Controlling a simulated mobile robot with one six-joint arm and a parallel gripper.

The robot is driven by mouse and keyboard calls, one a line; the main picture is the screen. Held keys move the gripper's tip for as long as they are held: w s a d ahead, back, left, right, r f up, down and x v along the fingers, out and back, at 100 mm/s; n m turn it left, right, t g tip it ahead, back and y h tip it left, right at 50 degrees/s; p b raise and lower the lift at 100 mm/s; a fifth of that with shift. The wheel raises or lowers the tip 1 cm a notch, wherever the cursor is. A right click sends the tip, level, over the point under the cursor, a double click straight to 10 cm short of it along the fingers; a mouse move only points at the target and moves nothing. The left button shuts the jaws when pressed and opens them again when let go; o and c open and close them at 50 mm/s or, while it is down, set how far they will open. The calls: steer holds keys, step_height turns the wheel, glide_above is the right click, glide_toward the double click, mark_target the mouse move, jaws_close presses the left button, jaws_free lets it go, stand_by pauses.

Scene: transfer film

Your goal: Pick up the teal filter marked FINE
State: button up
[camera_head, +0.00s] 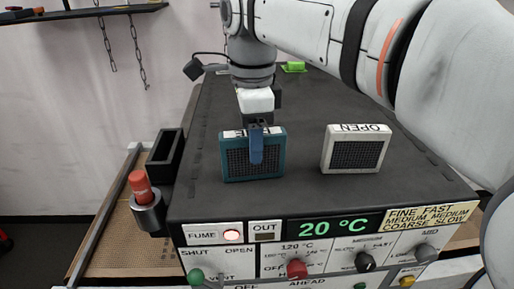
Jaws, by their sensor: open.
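The teal filter (236,163) stands upright on the dark machine top, left of centre, with a dark mesh face. Its top label is mostly covered by my gripper, so I cannot read the whole word. My gripper (257,160) points down right at this filter, with a blue finger in front of its mesh. The jaws are open; whether a finger touches the filter cannot be told. The far finger is hidden.
A white filter marked OPEN (356,150) stands to the right. A black bin (165,158) and a red-topped cylinder in a holder (142,188) are at the left. A control panel (320,250) with knobs is at the front. A green object (293,67) lies at the back.

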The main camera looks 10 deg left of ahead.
steer(key=shift+f, duration=0.1)
steer(key=shift+c, duration=0.2)
steer(key=c, duration=1.1)
steer(key=shift+o, duration=0.2)
